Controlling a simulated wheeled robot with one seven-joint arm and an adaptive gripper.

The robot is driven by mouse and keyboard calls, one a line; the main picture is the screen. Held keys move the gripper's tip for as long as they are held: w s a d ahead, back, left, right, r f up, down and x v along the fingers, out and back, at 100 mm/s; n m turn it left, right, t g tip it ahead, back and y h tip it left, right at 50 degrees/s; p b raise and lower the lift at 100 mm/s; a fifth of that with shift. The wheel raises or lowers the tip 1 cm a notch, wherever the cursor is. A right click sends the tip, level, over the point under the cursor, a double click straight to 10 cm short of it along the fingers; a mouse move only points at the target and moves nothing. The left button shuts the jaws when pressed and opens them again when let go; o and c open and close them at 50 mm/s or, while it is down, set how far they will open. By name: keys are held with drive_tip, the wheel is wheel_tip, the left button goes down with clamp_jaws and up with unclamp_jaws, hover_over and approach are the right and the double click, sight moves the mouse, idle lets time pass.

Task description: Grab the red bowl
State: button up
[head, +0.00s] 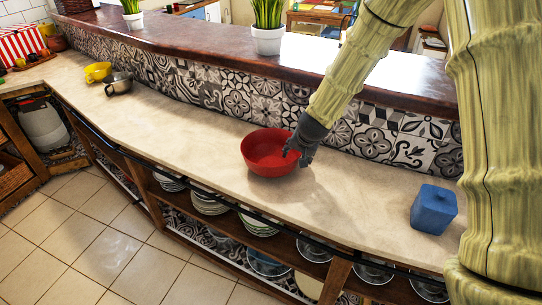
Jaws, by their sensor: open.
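The red bowl (262,155) stands upright on the pale stone counter in the middle of the head view. It looks empty inside. My gripper (293,154) is at the bowl's right rim, coming down from the upper right. Its dark fingers are open and overlap the right edge of the bowl in the picture. I cannot tell whether a finger is inside the bowl or touching its wall.
A blue box (433,209) sits on the counter at right. A yellow bowl (97,72) and a metal cup (118,83) stand at far left. The raised wooden ledge (190,40) with potted plants (267,38) runs behind. The counter (190,125) left of the bowl is clear.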

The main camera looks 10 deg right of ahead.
drive_tip(key=shift+p+x, duration=0.95)
drive_tip(key=shift+x, duration=1.85)
drive_tip(key=shift+s+a, duration=0.1)
clamp_jaws()
